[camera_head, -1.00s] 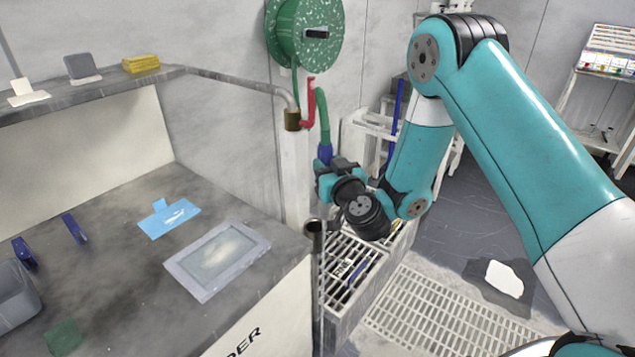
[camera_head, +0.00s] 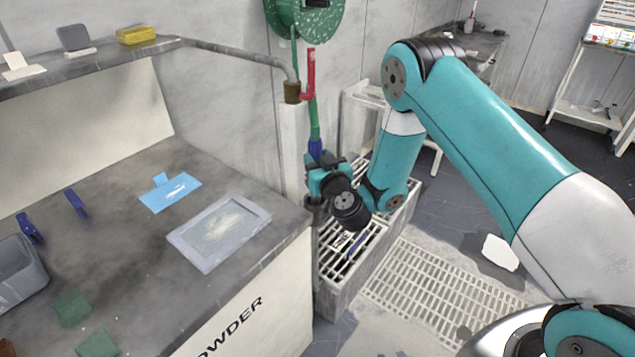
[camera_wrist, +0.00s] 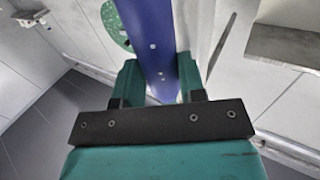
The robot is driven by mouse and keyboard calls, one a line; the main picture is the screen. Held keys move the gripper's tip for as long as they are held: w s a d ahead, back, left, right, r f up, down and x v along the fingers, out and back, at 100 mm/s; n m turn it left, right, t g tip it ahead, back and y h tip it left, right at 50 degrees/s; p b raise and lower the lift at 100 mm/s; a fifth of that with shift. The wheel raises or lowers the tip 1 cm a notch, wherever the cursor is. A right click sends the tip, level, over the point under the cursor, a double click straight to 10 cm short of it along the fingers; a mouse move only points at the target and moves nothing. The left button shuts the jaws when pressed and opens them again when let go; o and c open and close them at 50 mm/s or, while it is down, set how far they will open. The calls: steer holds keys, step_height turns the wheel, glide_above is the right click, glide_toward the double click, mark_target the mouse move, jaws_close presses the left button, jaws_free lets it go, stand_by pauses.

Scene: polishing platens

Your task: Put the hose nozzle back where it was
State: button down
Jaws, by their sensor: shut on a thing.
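The hose nozzle is blue. It shows in the head view (camera_head: 315,148) at the lower end of the green hose (camera_head: 314,118), and in the wrist view (camera_wrist: 147,25) as a long blue body between the fingers. My gripper (camera_head: 319,166) is shut on it, with a finger on either side (camera_wrist: 158,85). The nozzle points down, and its lower end is hidden by my gripper in the head view. A grey upright tube (camera_head: 315,240) stands at the bench corner just below my gripper. Its open top is mostly hidden by my wrist.
The green hose reel (camera_head: 320,18) hangs on the wall, with a red handle (camera_head: 308,75) and a pipe below it. The bench (camera_head: 120,240) is to the left with a framed tray (camera_head: 180,238). A slatted trough (camera_head: 340,290) lies below my gripper. Floor grating is to the right.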

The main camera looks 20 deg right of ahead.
steer(key=shift+w+a+f+b, duration=0.1)
steer(key=shift+f+b, duration=0.25)
steer(key=shift+f, duration=0.85)
steer(key=shift+w+f+b, duration=0.1)
steer(key=shift+f+b, duration=0.25)
steer(key=shift+f, duration=0.8)
steer(key=c, duration=0.7)
jaws_free()
steer(key=shift+s, duration=0.1)
